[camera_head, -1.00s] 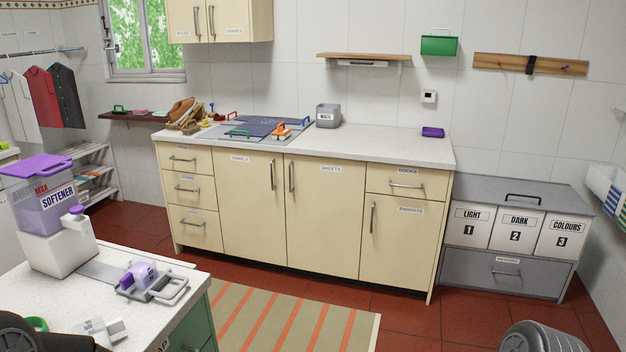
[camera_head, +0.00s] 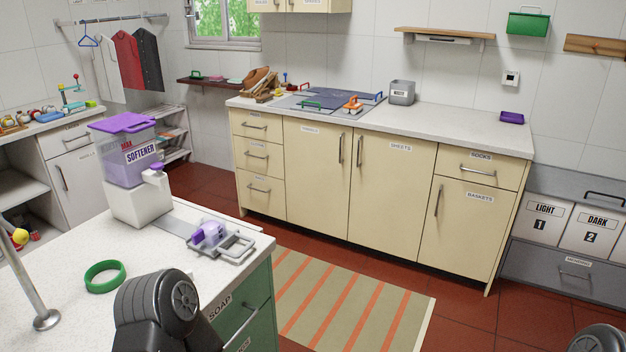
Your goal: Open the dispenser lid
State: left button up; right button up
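The softener dispenser (camera_head: 137,172) stands upright on the white counter at the left, with a translucent purple tank on a white base. Its purple lid (camera_head: 124,122) lies across the top of the tank and looks closed. A dark part of my arm (camera_head: 158,308) rises at the bottom of the view, in front of the dispenser and apart from it. No gripper fingers show there. Another dark part of mine (camera_head: 598,338) shows at the bottom right corner, also without fingers.
A green ring (camera_head: 105,276) and a grey metal holder with a purple-white piece (camera_head: 212,234) lie on the counter (camera_head: 75,315). A metal post (camera_head: 32,290) stands at its left. A striped rug (camera_head: 335,300) covers the floor before the cream cabinets (camera_head: 320,185).

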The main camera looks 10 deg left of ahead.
aim_at(125, 121)
jog(key=u, duration=1.25)
